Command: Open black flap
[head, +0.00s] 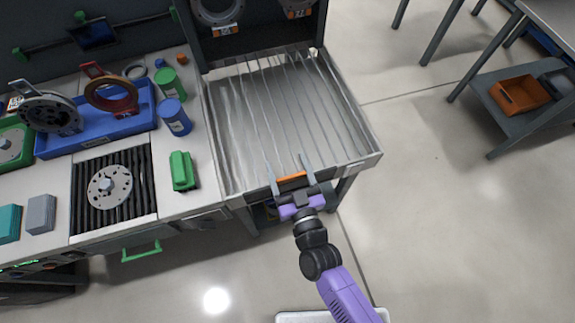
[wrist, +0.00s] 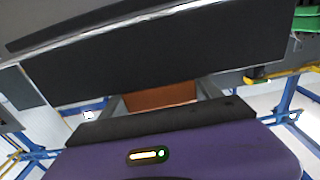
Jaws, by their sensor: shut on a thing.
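My gripper (head: 290,174) is at the front edge of the grey slatted conveyor bed, its grey fingers on either side of an orange handle (head: 292,182). It is shut on this handle. In the wrist view the orange handle (wrist: 162,97) sits between the fingers, against a wide dark panel (wrist: 210,55) that looks like the black flap. The panel's near face fills much of that view and appears tilted. In the head view the flap cannot be told apart below the bed's front edge, and my gripper partly covers that spot.
The grey bed (head: 235,125) lies beyond my gripper. To its left a counter holds a green block (head: 182,171), a blue can (head: 174,117), a green can (head: 169,85) and a blue tray (head: 97,137). A shelf with an orange bin (head: 520,94) stands at right. Floor at right is clear.

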